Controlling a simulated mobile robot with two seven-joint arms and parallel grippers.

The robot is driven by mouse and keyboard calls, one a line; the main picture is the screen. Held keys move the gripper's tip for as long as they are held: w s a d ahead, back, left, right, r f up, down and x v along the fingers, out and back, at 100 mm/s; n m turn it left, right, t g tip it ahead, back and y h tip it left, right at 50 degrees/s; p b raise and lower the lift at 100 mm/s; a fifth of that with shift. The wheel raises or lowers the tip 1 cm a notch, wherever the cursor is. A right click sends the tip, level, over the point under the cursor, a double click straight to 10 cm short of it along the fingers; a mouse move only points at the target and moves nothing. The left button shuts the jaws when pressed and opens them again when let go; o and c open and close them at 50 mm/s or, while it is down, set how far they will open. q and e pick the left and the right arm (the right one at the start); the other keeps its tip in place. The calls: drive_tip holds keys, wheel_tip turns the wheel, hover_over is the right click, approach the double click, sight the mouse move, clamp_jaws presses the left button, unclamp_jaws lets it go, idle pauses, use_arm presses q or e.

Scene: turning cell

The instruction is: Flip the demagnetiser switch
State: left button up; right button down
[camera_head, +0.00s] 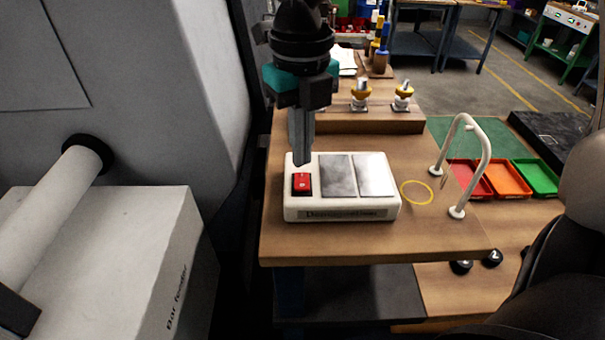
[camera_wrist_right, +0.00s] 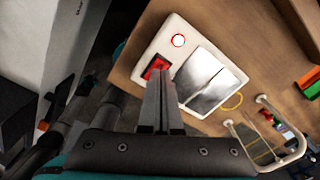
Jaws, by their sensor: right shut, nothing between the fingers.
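The demagnetiser (camera_head: 342,205) is a white box with two grey metal plates on the wooden bench; it also shows in the right wrist view (camera_wrist_right: 152,48). Its red rocker switch (camera_head: 302,184) sits in a black frame at the left end of the top. In the right wrist view the switch (camera_wrist_right: 153,68) is partly hidden behind the fingertips. My right gripper (camera_head: 301,161) is shut and empty, pointing down at the switch's far edge. I cannot tell whether it touches. My left gripper is out of view.
A white hoop rail (camera_head: 484,165) and a yellow ring mark (camera_head: 417,192) lie right of the box. Tool holders (camera_head: 361,94) stand on a raised ledge behind. Red, orange and green trays (camera_head: 508,180) are further right. The bar feeder (camera_head: 110,240) stands at left.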

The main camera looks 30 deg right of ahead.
sight(302, 176)
wheel_tip(302, 176, up, 5)
drive_tip(key=shift+f+p, duration=0.15)
drive_tip(key=shift+p, duration=0.85)
